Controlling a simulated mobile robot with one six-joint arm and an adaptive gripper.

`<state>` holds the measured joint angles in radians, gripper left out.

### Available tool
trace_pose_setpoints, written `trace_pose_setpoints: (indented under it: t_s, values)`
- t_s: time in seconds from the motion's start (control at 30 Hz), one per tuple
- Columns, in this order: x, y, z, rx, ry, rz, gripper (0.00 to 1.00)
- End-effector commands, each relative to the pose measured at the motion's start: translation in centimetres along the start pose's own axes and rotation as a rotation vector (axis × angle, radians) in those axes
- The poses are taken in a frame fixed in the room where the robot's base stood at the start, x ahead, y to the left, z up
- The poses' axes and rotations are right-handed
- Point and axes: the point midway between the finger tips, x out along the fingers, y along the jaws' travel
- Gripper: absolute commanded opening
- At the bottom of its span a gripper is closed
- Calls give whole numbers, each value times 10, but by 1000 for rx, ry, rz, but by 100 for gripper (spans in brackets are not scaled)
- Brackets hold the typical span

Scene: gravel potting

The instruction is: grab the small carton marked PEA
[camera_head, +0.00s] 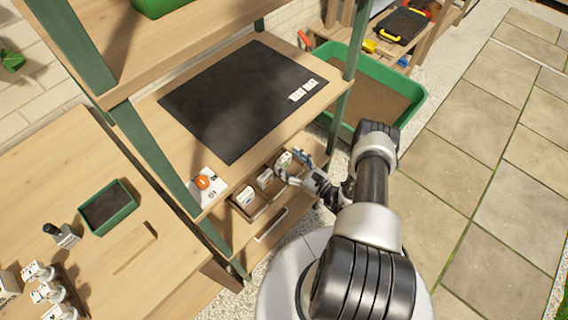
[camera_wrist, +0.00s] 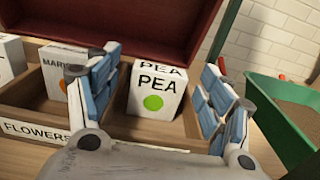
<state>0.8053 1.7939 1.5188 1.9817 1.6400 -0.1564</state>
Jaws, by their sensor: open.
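The small PEA carton (camera_wrist: 156,90) is white with a green dot and stands in a compartment of a wooden drawer (camera_wrist: 125,127) in the wrist view. My gripper (camera_wrist: 160,90) is open, with a blue-padded finger on each side of the carton. I see a gap between the carton and the right finger; the left finger stands nearer the divider. In the head view my gripper (camera_head: 290,170) is at the right end of the open drawer (camera_head: 262,208), and it partly hides the carton there.
A carton marked MARI (camera_wrist: 60,80) stands left of the PEA carton, partly hidden by my left finger. A FLOWERS label (camera_wrist: 35,131) is on the drawer front. A dark red panel (camera_wrist: 120,25) rises behind. A green tray (camera_head: 375,92) stands at the right, beyond the shelf post.

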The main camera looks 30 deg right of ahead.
Motion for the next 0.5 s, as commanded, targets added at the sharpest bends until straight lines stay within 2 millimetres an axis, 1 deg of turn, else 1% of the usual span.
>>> trace_pose_setpoints:
  t_s: [0.23, 0.5]
  values:
    - [2, 0, 0, 0, 0, -2, 73]
    - [2, 0, 0, 0, 0, -1, 55]
